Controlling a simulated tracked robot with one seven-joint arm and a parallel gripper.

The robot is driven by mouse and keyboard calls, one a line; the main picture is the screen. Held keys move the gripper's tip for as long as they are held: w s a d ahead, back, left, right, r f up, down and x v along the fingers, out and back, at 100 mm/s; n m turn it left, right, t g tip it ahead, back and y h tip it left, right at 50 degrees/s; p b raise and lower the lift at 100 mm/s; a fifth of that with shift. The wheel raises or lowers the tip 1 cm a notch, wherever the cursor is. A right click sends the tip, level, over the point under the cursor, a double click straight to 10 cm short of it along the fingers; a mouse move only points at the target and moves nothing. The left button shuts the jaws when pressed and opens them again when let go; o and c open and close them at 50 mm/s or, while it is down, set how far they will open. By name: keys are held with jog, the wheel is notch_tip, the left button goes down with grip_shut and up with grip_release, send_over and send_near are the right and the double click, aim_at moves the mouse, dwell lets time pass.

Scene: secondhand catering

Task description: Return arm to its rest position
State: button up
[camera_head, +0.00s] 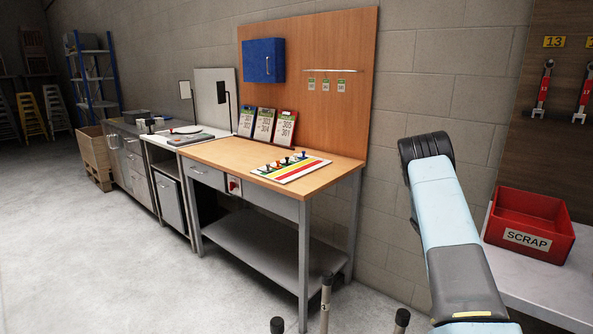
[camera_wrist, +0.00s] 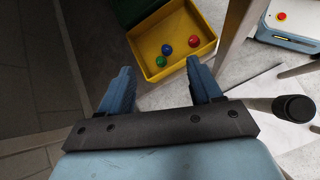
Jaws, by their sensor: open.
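My gripper (camera_wrist: 160,80) shows in the wrist view with its two blue fingers spread apart and nothing between them. It points down toward the floor, and a yellow bin lies beyond the fingertips, apart from them. In the head view my light blue arm (camera_head: 445,215) rises at the right, bent at a dark joint, in front of the block wall between the workbench and the red bin. My fingers cannot be made out in the head view.
A wooden-topped workbench (camera_head: 225,156) with a striped board (camera_head: 290,168) stands left of my arm. A red SCRAP bin (camera_head: 530,224) sits on a bench at the right. The yellow bin (camera_wrist: 150,67) holds red, blue and green balls. Floor at the left is clear.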

jog(key=s+a+r+m+t+y, duration=0.1)
jog(key=s+a+r+t, duration=0.15)
jog(key=a+r, duration=0.6)
jog(key=s+a+r+m+t+y, duration=0.15)
jog(key=s+a+r, duration=0.25)
jog(key=r, duration=0.9)
jog(key=s+a+r+m+t+y, duration=0.1)
jog(key=s+a+r+t, duration=0.4)
jog(key=r, duration=0.6)
jog(key=s+a+r+m+t+y, duration=0.1)
jog(key=s+a+r, duration=0.3)
jog(key=s+a, duration=0.4)
jog(key=s+a+r+t+y, duration=0.1)
jog(key=s+a+r, duration=0.4)
jog(key=s, duration=1.1)
jog(key=shift+a+r+m+t+y, duration=0.15)
jog(key=shift+a+m+t+y, duration=0.2)
jog(key=shift+a+t, duration=0.75)
